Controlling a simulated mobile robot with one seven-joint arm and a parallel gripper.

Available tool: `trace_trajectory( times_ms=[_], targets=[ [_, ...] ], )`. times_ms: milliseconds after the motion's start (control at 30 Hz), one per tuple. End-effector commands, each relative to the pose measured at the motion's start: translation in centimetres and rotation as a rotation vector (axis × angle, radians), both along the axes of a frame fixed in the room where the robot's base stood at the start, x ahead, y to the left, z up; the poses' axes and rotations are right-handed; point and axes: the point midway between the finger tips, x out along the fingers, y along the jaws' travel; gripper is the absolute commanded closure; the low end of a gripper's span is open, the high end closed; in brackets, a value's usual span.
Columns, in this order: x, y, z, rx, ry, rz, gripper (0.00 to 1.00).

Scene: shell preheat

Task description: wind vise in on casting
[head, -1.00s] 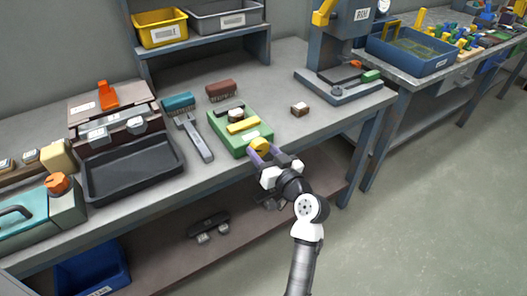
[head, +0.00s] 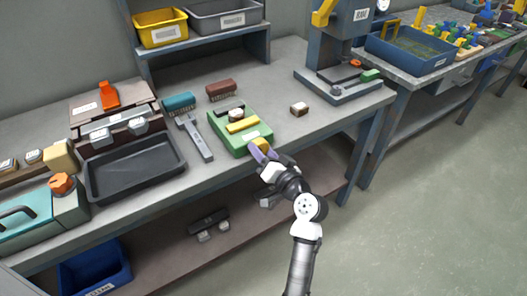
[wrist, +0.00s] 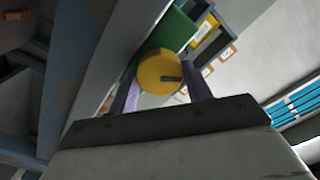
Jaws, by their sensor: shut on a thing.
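The green vise (head: 248,137) sits at the front edge of the workbench, with a yellow jaw bar (head: 242,125) and a dark bar behind it. The casting (head: 236,114), a small white-topped brown block, is between the two bars; whether both touch it is too small to tell. The vise's round yellow knob (wrist: 160,72) is at its front, and partly hidden by my gripper in the head view. My gripper (head: 259,149) is shut on the knob, its purple fingers on either side of it in the wrist view.
A similar small block (head: 299,109) lies on the bench right of the vise. A press (head: 340,80) stands at the right.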

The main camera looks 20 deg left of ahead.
Motion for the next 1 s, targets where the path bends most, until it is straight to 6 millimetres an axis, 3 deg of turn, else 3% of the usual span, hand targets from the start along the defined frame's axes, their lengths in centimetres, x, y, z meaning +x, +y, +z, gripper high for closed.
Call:
trace_trajectory(
  times_ms=[233,267,433,1000],
  targets=[
    [-0.01,-0.05,-0.1,0.0,0.002,0.0,0.74],
    [-0.01,-0.05,-0.1,0.0,0.002,0.0,0.5],
    [0.0,-0.05,-0.08,0.0,0.0,-0.001,0.29],
    [0.07,-0.09,-0.22,-0.012,-0.01,-0.002,0.29]
  ],
)
